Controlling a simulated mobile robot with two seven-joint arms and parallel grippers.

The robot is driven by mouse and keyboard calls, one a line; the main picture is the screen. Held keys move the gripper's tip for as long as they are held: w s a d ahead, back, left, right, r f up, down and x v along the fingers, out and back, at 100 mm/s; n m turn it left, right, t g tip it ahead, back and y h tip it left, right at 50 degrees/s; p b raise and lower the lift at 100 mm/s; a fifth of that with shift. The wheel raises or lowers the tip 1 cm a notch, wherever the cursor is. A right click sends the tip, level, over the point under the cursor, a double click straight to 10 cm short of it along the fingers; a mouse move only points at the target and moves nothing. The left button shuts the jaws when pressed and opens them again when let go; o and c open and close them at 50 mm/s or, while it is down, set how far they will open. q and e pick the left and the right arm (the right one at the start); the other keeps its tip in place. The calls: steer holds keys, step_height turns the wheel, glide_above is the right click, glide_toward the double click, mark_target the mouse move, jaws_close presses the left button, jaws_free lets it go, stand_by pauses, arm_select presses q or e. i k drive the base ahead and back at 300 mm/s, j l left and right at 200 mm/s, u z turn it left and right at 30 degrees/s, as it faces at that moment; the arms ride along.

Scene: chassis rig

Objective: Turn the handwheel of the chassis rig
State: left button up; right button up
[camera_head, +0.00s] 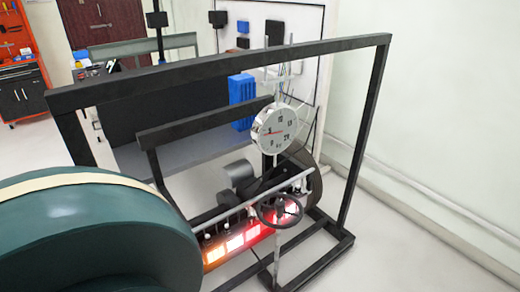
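The handwheel (279,210) is a dark ring on a thin upright metal post, at the front right of the chassis rig. The rig's black frame (220,68) stands upright around it. Behind the handwheel are a lit strip (236,244) glowing orange to red and a silver bar. Neither of my grippers is in view, and nothing is seen touching the handwheel.
A large dark green rounded body (95,235) with a cream band fills the lower left. White floor lies open to the right, up to a pale wall (450,110). A blue crate (242,100) and a red tool cabinet (22,90) are further back.

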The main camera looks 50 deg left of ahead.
mark_target(280, 208)
steer(key=i+u, duration=0.15)
steer(key=u, duration=0.25)
steer(key=i+u, duration=0.15)
steer(key=u, duration=0.25)
steer(key=i+u, duration=0.15)
steer(key=u, duration=0.25)
steer(key=i+l+u, duration=0.1)
steer(key=u, duration=0.3)
steer(key=i+u, duration=0.2)
steer(key=u, duration=0.15)
steer(key=i+l+u, duration=0.1)
steer(key=u, duration=0.25)
steer(key=i+l+u, duration=0.15)
steer(key=u, duration=0.2)
steer(key=i, duration=0.05)
